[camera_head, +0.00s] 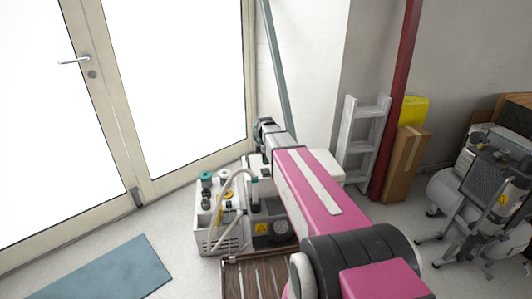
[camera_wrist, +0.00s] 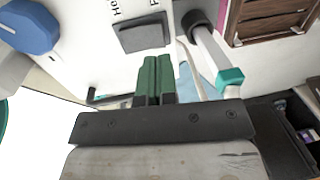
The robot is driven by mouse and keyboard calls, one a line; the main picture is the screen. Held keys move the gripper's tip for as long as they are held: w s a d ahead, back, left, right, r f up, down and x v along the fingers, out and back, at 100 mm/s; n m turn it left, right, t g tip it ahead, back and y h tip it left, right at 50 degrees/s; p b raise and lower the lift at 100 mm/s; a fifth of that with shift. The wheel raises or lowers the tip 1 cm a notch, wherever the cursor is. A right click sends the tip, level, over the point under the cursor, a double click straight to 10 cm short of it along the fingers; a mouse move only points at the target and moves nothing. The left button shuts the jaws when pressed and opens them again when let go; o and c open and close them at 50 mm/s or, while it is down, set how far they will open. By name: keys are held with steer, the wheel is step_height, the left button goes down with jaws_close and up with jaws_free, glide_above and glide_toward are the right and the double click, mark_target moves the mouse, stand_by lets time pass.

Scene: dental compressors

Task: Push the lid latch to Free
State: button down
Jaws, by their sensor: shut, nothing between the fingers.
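The lid latch (camera_wrist: 143,36) is a dark grey block on a white panel (camera_wrist: 90,60) in the wrist view. In the head view the white dental compressor unit (camera_head: 212,236) stands on the floor at the end of my pink arm, which hides the latch and the fingers.
A blue knob (camera_wrist: 30,27) and a hose with a teal collar (camera_wrist: 231,78) flank the latch. A wooden slatted crate (camera_head: 236,280) stands in front of the unit. A ladder (camera_head: 362,140), cardboard box (camera_head: 403,165) and another compressor (camera_head: 470,205) are to the right. A blue mat (camera_head: 110,270) lies left.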

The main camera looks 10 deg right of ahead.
mark_target(266, 171)
steer(key=shift+s+f, duration=0.15)
steer(key=shift+f, duration=0.95)
steer(key=shift+s+f, duration=0.15)
steer(key=shift+f, duration=0.95)
steer(key=shift+f, duration=0.1)
steer(key=shift+s+f, duration=0.1)
steer(key=shift+f, duration=0.05)
steer(key=shift+w, duration=0.2)
steer(key=shift+w+r, duration=0.4)
steer(key=shift+w, duration=0.15)
steer(key=shift+s+r, duration=0.1)
steer(key=shift+r, duration=0.4)
step_height(266, 171, up, 13)
steer(key=s, duration=0.1)
steer(key=shift+s, duration=0.25)
